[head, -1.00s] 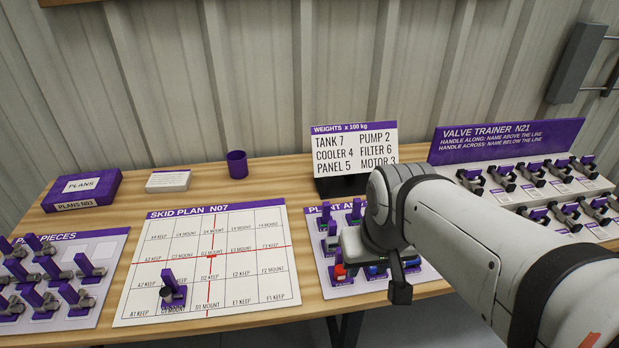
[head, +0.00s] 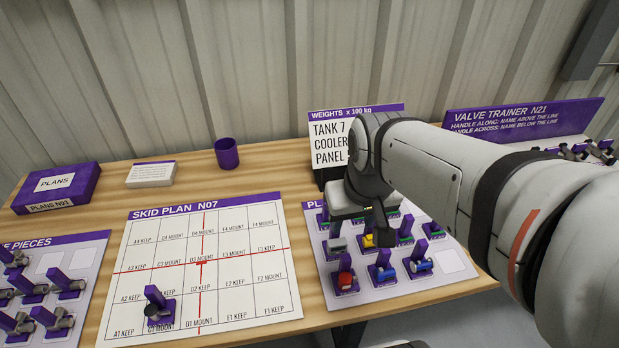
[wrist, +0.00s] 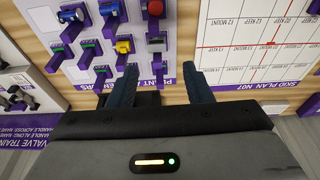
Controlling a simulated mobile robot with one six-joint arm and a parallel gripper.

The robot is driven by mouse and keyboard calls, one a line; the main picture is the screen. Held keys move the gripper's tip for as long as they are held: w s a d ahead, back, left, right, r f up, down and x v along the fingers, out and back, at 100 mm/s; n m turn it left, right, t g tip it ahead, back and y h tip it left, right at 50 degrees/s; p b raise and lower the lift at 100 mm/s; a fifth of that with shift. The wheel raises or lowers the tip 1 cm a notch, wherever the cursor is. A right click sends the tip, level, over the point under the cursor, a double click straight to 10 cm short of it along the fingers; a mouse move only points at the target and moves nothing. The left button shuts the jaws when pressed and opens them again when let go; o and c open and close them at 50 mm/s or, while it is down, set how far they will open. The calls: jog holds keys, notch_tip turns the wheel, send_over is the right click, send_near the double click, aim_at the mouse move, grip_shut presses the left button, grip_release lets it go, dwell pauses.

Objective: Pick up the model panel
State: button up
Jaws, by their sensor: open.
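The plant board (head: 328,290) carries several small models on purple stands. A red one (head: 345,281), a blue one (head: 383,272) and a blue-and-white one (head: 421,266) stand in its front row. A grey one (head: 337,244), a yellow one (head: 369,240) and a green-marked one (head: 404,237) stand behind. I cannot tell which is the panel; no name is readable on them. My gripper (wrist: 160,80) is open and empty above the board's back edge. In the head view my gripper (head: 376,222) and wrist hide part of the back row.
The skid plan (head: 200,262) lies left of the board, with one purple-handled piece (head: 158,304) on it. A weights sign (head: 330,140) stands close behind my wrist. The valve trainer (head: 525,118) is at the right. A purple cup (head: 227,153) stands at the back.

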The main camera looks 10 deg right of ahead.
aim_at(336, 241)
jog(key=w+f+g+b, duration=0.1)
jog(key=w+f, duration=0.3)
jog(key=w+f+b, duration=0.2)
jog(key=w+f, duration=0.2)
jog(key=w+f+g+b, duration=0.1)
jog(key=w+f+b, duration=0.1)
jog(key=w+f, duration=0.2)
jog(key=shift+w+d+f+g, duration=0.3)
jog(key=shift+w+d, duration=0.05)
jog(key=shift+w, duration=0.15)
jog(key=shift+w+f, duration=0.15)
jog(key=shift+f, duration=0.2)
jog(key=f, duration=0.7)
jog(key=shift+s+d+f, duration=0.2)
jog(key=shift+s+f, duration=0.05)
jog(key=shift+c, duration=0.3)
grip_shut()
